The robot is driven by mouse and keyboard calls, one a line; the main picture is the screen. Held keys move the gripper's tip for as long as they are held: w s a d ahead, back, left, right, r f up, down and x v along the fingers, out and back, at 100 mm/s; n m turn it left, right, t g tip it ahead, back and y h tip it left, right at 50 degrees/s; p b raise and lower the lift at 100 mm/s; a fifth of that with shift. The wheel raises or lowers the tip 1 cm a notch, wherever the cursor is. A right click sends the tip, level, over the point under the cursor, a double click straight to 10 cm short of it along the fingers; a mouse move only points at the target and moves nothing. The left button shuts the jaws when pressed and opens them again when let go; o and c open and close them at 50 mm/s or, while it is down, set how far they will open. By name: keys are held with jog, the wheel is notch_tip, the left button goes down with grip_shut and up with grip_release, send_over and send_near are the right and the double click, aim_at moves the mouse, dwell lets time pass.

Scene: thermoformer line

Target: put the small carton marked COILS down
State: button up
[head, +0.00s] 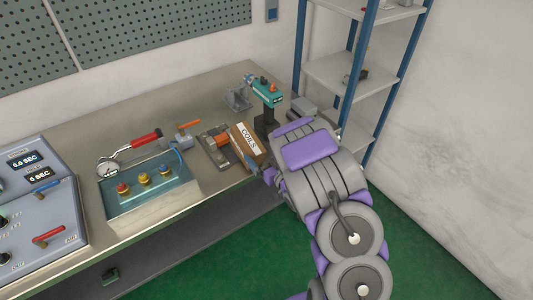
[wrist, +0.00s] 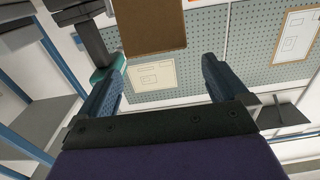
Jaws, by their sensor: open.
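The small brown carton marked COILS (head: 247,141) stands on the workbench near its front edge, its white label readable in the head view. In the wrist view the carton (wrist: 153,24) shows as a plain brown face at the top, just beyond the fingertips. My gripper (head: 259,169) is at the front side of the carton, partly hidden by my arm. In the wrist view my gripper (wrist: 162,62) has its two blue fingers wide apart with nothing between them. Whether a fingertip touches the carton is hard to tell.
A grey metal fixture with an orange part (head: 217,148) stands close left of the carton. A teal device (head: 266,92) on a dark post stands behind it. Blue-post shelving (head: 345,75) stands right.

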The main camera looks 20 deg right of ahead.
jog(key=shift+s+d+r+p, duration=0.2)
jog(key=shift+s+p, duration=0.3)
jog(key=shift+p, duration=0.45)
jog(key=shift+s+d+r+p, duration=0.15)
jog(key=shift+s+p, duration=0.3)
jog(key=shift+p, duration=0.5)
jog(key=shift+f, duration=0.1)
